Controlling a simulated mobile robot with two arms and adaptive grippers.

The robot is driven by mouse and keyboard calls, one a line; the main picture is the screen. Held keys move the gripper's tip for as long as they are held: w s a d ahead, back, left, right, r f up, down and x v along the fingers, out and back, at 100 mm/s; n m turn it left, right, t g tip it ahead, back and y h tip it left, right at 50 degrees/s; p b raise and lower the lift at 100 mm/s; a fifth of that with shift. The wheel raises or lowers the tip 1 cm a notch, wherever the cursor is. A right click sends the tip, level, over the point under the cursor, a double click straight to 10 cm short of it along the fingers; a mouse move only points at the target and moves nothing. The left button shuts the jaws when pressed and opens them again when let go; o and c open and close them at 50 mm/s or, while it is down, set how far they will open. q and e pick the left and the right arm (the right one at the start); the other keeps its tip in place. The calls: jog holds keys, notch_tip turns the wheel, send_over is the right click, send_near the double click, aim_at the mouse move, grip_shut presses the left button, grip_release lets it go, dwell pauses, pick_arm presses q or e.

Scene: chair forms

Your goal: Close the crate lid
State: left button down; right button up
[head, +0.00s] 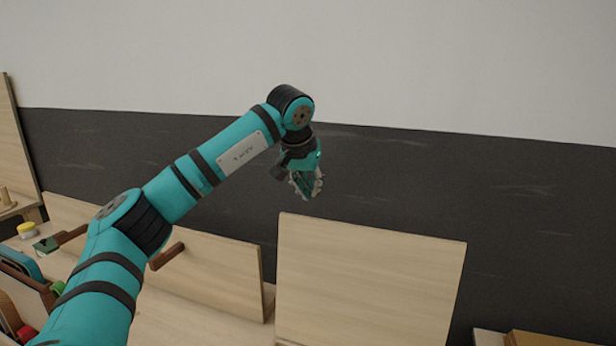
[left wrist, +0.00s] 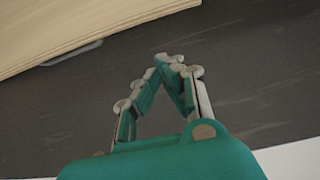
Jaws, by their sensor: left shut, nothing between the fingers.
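A light wooden panel (head: 370,280), which looks like the crate lid, stands raised and nearly upright at the lower middle right of the head view. The crate body below it is mostly cut off by the bottom edge. My left gripper (head: 308,190) is above and behind the panel's top left corner, pointing down, shut and empty. In the left wrist view the gripper (left wrist: 172,64) has its fingertips together. A wooden panel (left wrist: 70,28) with a grey handle (left wrist: 72,52) lies at the top left there, apart from the fingers. My right gripper is out of view.
Another wooden board (head: 205,270) stands to the left, with a brown peg (head: 167,256) in front. A green-headed mallet (head: 60,240), a yellow-topped jar (head: 27,230) and other items sit at far left. A dark wall band lies behind.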

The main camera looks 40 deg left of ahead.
pick_arm(q)
jog(key=f+p, duration=0.1)
jog(key=f, duration=0.1)
jog(key=s+f+p, duration=0.1)
jog(key=f+p, duration=0.1)
jog(key=shift+d, duration=0.1)
dwell(0.5)
jog(key=shift+s, duration=0.15)
